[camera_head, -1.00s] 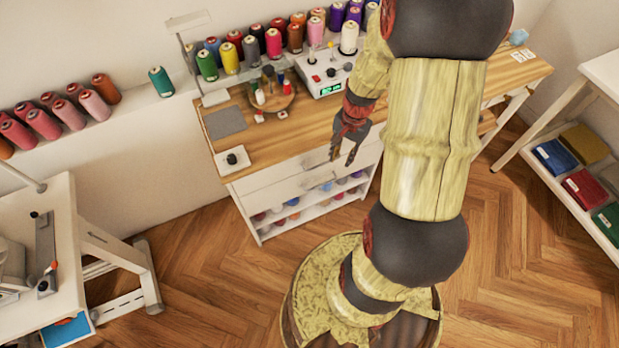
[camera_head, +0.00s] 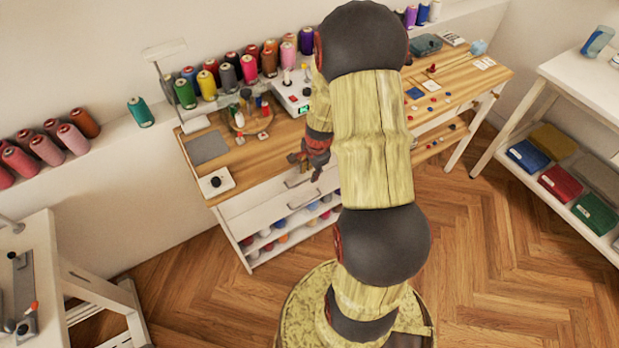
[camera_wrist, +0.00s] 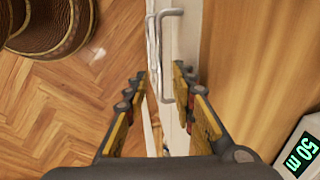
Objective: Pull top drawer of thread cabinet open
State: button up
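The thread cabinet (camera_head: 236,210) is white and stands under the wooden worktop, with drawer fronts above open shelves of spools. Its top drawer front (camera_wrist: 187,28) shows from above in the wrist view and looks closed. A grey bar handle (camera_wrist: 167,56) stands out from this front. My gripper (camera_head: 306,166) is at the cabinet's front, by the worktop edge. In the wrist view my gripper (camera_wrist: 161,82) is open, with one finger over the floor side and the other over the drawer front. I see nothing held.
The worktop (camera_head: 262,150) carries a white device (camera_head: 292,98) with a green display and a round stand of small items. Thread cones line the ledge behind. A white table (camera_head: 30,255) stands at left and a white shelf unit (camera_head: 590,85) at right.

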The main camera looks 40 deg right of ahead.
jog(key=shift+w+d+f+b, duration=0.1)
jog(key=shift+w+f+b, duration=0.1)
jog(key=shift+f, duration=0.5)
jog(key=shift+w+f+b, duration=0.1)
jog(key=shift+f+b, duration=0.1)
jog(key=shift+f, duration=0.5)
jog(key=shift+c, duration=1.4)
jog(key=c, duration=0.4)
jog(key=shift+s, duration=0.1)
